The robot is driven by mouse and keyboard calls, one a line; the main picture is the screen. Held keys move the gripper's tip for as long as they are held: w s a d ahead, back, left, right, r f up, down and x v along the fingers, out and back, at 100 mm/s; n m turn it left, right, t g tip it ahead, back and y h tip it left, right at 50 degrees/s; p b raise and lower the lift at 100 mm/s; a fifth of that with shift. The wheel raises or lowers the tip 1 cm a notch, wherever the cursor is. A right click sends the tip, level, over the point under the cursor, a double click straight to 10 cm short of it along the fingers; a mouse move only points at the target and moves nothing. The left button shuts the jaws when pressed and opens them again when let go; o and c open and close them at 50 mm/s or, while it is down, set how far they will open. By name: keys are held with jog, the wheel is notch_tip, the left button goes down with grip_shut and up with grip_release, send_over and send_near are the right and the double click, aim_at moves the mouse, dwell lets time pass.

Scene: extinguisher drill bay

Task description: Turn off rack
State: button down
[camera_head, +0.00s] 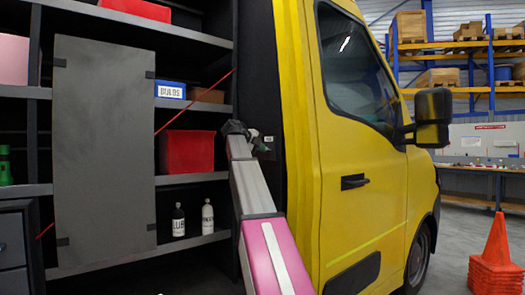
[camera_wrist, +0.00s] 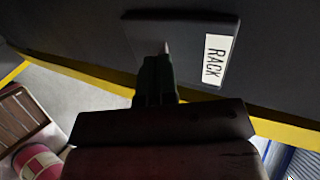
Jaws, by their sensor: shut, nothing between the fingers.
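The rack switch plate (camera_wrist: 145,32) is a dark panel with a white label (camera_wrist: 212,60) reading RACK, sideways in the wrist view. A small pale pointed lever tip (camera_wrist: 166,47) shows on it, just beyond my fingertips. My gripper (camera_wrist: 158,62) is shut and empty, pointing at the plate. I cannot tell whether it touches the lever, whose lower part is hidden behind the fingers. In the head view my gripper (camera_head: 257,143) is at the dark pillar between the van's shelves and the yellow cab, beside a small pale label (camera_head: 268,139).
Shelves on the left hold a red bin (camera_head: 187,152), a blue BULBS box (camera_head: 171,90) and two bottles (camera_head: 178,220). A grey panel (camera_head: 100,150) stands before them. The yellow cab door (camera_head: 330,150) is close on the right. Orange cones (camera_head: 495,260) stand at far right.

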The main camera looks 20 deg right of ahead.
jog(key=v, duration=1)
jog(key=shift+a, duration=0.15)
jog(key=a, duration=0.1)
jog(key=s+a, duration=0.1)
jog(key=a, duration=0.1)
jog(key=x, duration=1.4)
